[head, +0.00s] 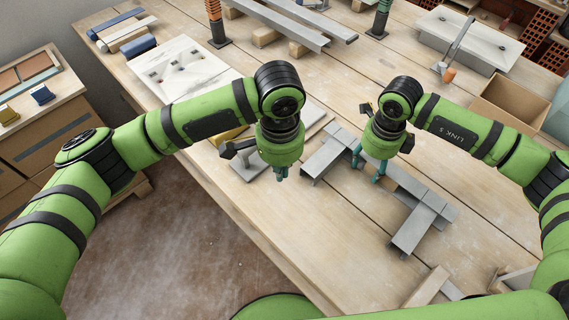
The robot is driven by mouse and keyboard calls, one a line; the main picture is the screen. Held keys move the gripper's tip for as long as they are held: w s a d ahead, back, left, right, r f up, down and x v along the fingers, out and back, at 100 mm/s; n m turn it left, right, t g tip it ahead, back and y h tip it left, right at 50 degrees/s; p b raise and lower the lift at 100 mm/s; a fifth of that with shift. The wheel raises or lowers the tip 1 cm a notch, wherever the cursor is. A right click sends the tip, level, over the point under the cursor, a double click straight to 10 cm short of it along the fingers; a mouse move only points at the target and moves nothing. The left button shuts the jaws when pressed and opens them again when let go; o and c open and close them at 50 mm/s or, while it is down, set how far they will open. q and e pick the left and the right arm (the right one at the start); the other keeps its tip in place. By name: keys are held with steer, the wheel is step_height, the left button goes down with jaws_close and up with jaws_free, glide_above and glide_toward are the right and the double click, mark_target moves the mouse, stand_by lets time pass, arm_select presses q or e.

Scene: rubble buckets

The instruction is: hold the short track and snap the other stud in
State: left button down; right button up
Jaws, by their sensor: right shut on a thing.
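A grey metal short track (410,183) lies on the wooden table, running from upper left to lower right. One grey stud (322,161) meets its far-left end and points toward the lower left. The other grey stud (411,233) meets its near-right end, also pointing lower left. Whether either joint is fully seated cannot be told. My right gripper (367,168) points down over the track's left-middle part and is shut on the track. My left gripper (280,173) hangs left of the far-left stud, apart from it. Its fingertips look close together and hold nothing visible.
A white sheet (183,72) and long metal profiles (278,24) lie farther back. Wood offcuts (428,287) lie near the front edge.

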mark_target(295, 184)
arm_select(q)
step_height(295, 184, down, 8)
steer(key=shift+r, duration=0.15)
arm_select(e)
steer(key=shift+d+f, duration=0.1)
steer(key=shift+d, duration=0.05)
arm_select(q)
steer(key=w+d, duration=0.2)
steer(key=shift+d, duration=0.35)
steer(key=shift+w+d, duration=0.2)
steer(key=shift+d, duration=0.1)
steer(key=shift+r, duration=0.1)
